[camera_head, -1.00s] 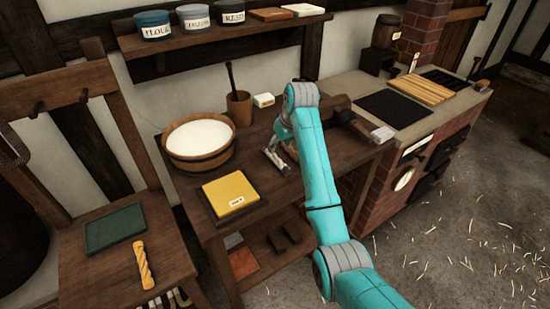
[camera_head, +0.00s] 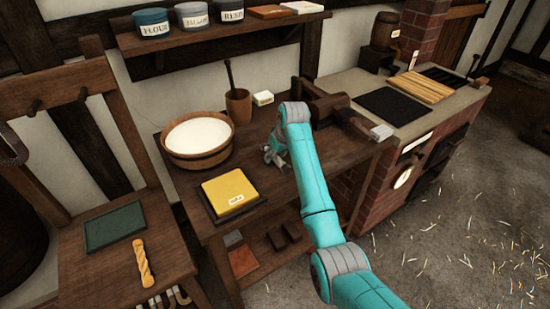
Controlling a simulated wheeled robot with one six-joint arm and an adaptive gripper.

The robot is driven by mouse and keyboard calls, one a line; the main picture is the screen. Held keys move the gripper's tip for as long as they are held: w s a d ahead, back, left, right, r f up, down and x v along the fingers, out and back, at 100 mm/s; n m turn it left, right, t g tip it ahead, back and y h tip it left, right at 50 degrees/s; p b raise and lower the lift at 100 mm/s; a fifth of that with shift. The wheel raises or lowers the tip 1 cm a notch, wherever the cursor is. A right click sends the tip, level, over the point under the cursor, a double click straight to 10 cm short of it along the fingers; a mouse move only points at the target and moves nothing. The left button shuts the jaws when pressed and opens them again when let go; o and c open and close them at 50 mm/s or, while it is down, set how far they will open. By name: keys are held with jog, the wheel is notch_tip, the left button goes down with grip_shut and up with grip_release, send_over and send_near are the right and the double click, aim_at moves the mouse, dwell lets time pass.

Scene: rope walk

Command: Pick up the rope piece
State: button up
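The rope piece (camera_head: 143,263) is a short, twisted yellow length. It lies on the wooden surface at the lower left, just below a dark green mat. My gripper (camera_head: 271,158) is over the middle bench, right of the yellow block and well to the right of the rope piece. Its fingers are small and partly hidden by my teal arm, so I cannot tell whether they are open or shut. Nothing shows clearly between them.
The green mat (camera_head: 114,229) lies on the left surface. A wooden bowl of white stuff (camera_head: 198,138), a yellow block (camera_head: 229,191) on a dark board and a brown cup (camera_head: 239,103) stand on the bench. Metal hooks (camera_head: 165,299) sit at the front edge below the rope.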

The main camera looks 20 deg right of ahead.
aim_at(276, 155)
grip_shut()
notch_tip(276, 155, up, 10)
dwell(0.6)
